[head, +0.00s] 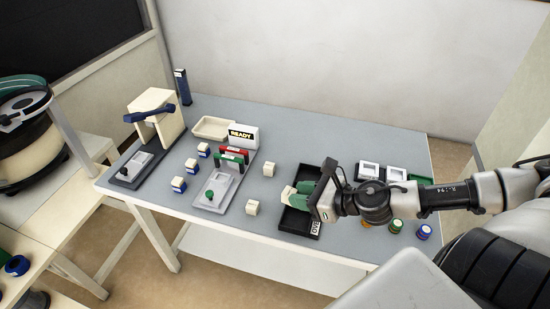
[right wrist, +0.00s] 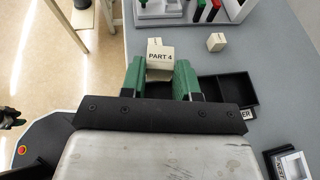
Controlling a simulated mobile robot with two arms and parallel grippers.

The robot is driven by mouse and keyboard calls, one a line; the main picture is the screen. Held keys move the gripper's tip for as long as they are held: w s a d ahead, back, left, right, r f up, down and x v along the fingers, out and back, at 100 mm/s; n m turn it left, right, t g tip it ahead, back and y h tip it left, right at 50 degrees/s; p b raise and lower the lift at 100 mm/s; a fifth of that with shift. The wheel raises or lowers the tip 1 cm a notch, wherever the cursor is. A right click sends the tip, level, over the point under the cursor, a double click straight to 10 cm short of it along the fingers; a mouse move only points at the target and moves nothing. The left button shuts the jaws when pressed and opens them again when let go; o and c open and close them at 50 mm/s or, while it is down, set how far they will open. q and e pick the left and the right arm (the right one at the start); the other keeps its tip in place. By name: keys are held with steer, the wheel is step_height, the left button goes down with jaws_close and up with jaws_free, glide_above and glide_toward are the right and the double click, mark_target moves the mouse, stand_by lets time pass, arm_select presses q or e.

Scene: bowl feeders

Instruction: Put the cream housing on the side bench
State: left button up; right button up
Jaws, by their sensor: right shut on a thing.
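My right gripper (right wrist: 160,78) has green fingers and is shut on a small cream block, the cream housing (right wrist: 159,75), whose top shows between the fingers. In the head view the right gripper (head: 296,192) is above the black tray (head: 299,224), and the housing is mostly hidden there. A pale bench (head: 62,210), perhaps the side bench, stands at the left.
The grey table (head: 340,140) bears a grey fixture (head: 212,192), a cream press (head: 157,120), a READY sign (head: 242,136), a second loose cream block (head: 269,170) and several blue-banded blocks. A bowl feeder (head: 28,150) stands at the far left. The table's back right is clear.

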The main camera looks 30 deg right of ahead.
steer(key=shift+w+d+r+n+g+y+b, duration=0.15)
steer(key=shift+d+n+g+y, duration=0.15)
steer(key=shift+d+n+y, duration=0.25)
steer(key=shift+w+d+f+n+g+y+b, duration=0.15)
steer(key=shift+d+n+g+y, duration=0.2)
steer(key=shift+d+y, duration=0.25)
steer(key=w+f, duration=0.2)
steer(key=w, duration=0.1)
steer(key=w+f+b, duration=0.1)
steer(key=w+f, duration=0.1)
steer(key=w, duration=0.2)
steer(key=w+f, duration=0.2)
steer(key=w, duration=0.2)
steer(key=shift+w+f+b, duration=0.25)
steer(key=shift+f+b, duration=0.05)
steer(key=shift+b, duration=0.1)
steer(key=shift+w+f, duration=0.15)
steer(key=shift+f, duration=1.95)
arm_select(q)
steer(key=f, duration=0.1)
steer(key=w+f, duration=0.1)
steer(key=f, duration=0.1)
